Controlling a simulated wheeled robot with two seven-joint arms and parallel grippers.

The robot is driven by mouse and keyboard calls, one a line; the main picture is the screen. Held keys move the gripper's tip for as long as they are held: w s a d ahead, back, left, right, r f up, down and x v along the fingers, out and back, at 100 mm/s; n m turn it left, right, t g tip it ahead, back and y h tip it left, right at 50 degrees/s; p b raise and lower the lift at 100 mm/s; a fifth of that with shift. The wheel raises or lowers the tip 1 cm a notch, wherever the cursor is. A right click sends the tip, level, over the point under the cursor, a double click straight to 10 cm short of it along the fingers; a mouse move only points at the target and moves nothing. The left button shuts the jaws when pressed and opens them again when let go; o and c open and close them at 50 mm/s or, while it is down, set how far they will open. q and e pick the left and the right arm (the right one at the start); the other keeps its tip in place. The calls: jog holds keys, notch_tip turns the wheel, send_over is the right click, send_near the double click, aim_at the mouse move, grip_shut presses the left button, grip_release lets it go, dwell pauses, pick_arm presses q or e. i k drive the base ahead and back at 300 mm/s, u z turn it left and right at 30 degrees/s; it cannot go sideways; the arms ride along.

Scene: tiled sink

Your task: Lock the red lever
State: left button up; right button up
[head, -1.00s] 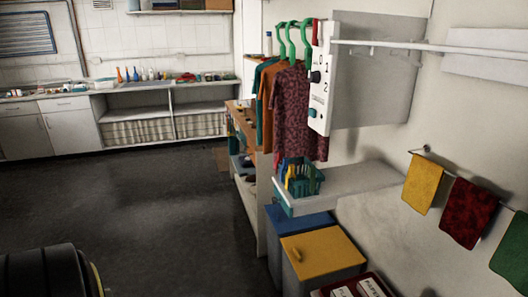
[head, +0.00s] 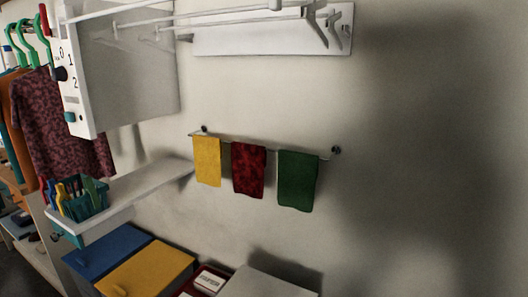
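A white box (head: 82,72) on the wall at the upper left carries the marks 0, 1 and 2, a dark knob (head: 61,74) and a teal part (head: 70,117). A narrow red piece (head: 45,20) stands just left of the box, near the green hangers; I cannot tell whether it is the red lever or a hanger. No other lever is clear in view. Neither of my grippers is in view.
A white shelf (head: 140,192) holds a teal basket (head: 90,204) under the box. Shirts (head: 65,125) hang at left. Yellow, red and green towels (head: 298,180) hang on a wall rail. Blue and yellow bins (head: 148,270) stand below. White rods (head: 210,15) jut out above.

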aim_at(52, 32)
jog(key=u, duration=0.25)
jog(key=k, duration=0.4)
jog(key=u, duration=0.85)
jog(key=i, duration=0.45)
jog(key=k, duration=0.65)
jog(key=u, duration=0.6)
jog(key=i, duration=1)
jog(key=u, duration=0.25)
